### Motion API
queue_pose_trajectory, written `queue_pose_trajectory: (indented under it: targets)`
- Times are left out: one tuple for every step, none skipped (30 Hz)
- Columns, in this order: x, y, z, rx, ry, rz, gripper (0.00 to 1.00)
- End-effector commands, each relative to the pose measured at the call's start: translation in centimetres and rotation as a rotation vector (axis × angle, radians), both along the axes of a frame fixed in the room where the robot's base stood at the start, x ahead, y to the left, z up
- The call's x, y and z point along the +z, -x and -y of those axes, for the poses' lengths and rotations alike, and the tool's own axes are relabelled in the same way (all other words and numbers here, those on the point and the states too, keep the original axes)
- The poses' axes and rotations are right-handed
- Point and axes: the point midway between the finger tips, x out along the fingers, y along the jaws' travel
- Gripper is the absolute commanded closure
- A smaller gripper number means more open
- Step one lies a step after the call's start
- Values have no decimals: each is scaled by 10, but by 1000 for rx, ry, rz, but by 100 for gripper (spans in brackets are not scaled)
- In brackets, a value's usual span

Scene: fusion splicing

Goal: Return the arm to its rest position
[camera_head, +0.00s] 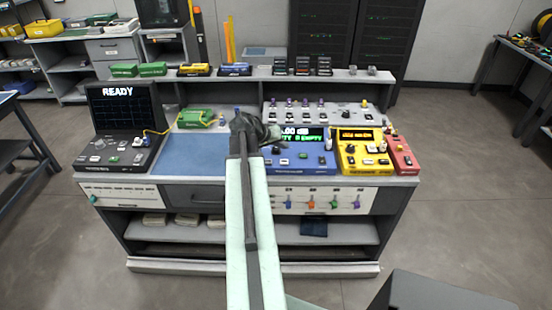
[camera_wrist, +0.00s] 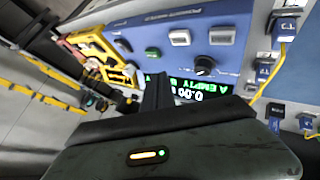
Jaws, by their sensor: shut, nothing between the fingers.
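My gripper (camera_head: 243,122) is at the end of my arm, which reaches forward over the workbench (camera_head: 200,166) in the head view. It hangs in front of the left end of a blue power meter (camera_head: 305,160) and hides part of it. In the wrist view my gripper (camera_wrist: 157,92) is shut with nothing held, its dark fingers pointing at the blue meter (camera_wrist: 190,55). The meter's green display reads partly "EMPTY" and "0.00", partly covered by the fingers. I cannot tell how far the fingertips are from the meter.
A yellow device (camera_head: 362,160) and a red one (camera_head: 402,158) stand right of the meter. A dark unit with a "READY" screen (camera_head: 122,110) is at the left. A green box (camera_head: 195,118) is behind the blue mat. Open floor (camera_head: 455,190) lies to the right.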

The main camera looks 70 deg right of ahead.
Motion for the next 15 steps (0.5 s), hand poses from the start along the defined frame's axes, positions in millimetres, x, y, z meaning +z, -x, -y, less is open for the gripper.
queue_pose_trajectory:
  targets:
    - [0, 0, 0, 0, 0, 0, 100]
    - [0, 0, 0, 0, 0, 0, 100]
    - [0, 0, 0, 0, 0, 0, 100]
    - [0, 0, 0, 0, 0, 0, 100]
    - [0, 0, 0, 0, 0, 0, 100]
    - [0, -2, -1, 3, 0, 0, 100]
    - [0, -6, -2, 9, -1, 0, 100]
    - [0, -13, -4, 19, 0, 0, 100]
    - [0, -28, -10, 42, 0, 1, 100]
    - [0, -42, -15, 65, 0, 0, 100]
    - [0, -60, -23, 92, 0, 0, 100]
    - [0, -88, -36, 137, 0, 1, 100]
    - [0, -111, -48, 174, 0, 1, 100]
    - [0, -134, -62, 214, -1, 0, 100]
    - [-1, -164, -83, 265, -3, 4, 100]
